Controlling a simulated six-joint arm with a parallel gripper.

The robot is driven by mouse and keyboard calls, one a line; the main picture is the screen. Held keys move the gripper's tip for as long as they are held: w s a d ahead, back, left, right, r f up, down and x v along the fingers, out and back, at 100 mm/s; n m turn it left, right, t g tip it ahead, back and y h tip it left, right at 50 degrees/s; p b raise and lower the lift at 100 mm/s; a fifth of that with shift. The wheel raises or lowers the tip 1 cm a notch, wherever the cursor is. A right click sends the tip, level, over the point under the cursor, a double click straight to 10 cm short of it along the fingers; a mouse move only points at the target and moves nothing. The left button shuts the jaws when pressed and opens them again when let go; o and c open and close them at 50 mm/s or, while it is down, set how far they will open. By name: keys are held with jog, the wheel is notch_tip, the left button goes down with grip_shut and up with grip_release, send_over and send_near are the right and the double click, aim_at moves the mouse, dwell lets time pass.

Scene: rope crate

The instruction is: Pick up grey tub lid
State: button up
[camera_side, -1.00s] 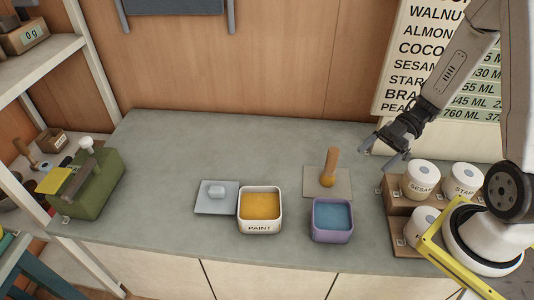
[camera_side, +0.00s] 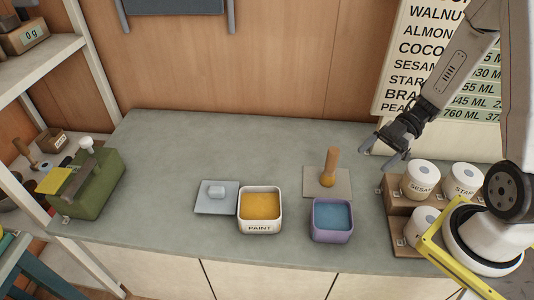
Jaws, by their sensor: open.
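The grey tub lid (camera_side: 205,206) lies flat on the counter, left of the white tub. The white tub (camera_side: 260,228) is marked PAINT, is open and holds yellow paint. My gripper (camera_side: 381,152) is open and empty, above the back right of the counter. It is well to the right of the lid and higher than it.
A purple tub (camera_side: 332,236) of blue paint stands right of the white tub. Behind it, a wooden-handled tool (camera_side: 331,165) stands on a beige square (camera_side: 344,188). Labelled jars (camera_side: 421,176) sit on a brown rack at right. A green box (camera_side: 97,190) stands at far left.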

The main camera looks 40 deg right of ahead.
jog(key=w+d+f+m+t+h, duration=0.1)
jog(key=w+f+m+t+h, duration=0.3)
jog(key=w+m, duration=0.7)
jog(key=w+f+m+t+h, duration=0.2)
jog(key=w+m+t+h, duration=0.4)
jog(key=w, duration=0.9)
jog(key=m+g, duration=0.8)
jog(key=m, duration=1.8)
send_over(216, 188)
jog(key=s+d, duration=0.2)
notch_tip(216, 188, down, 7)
jog(key=shift+f, duration=0.1)
jog(key=shift+a+f, duration=0.1)
jog(key=shift+x, duration=1.15)
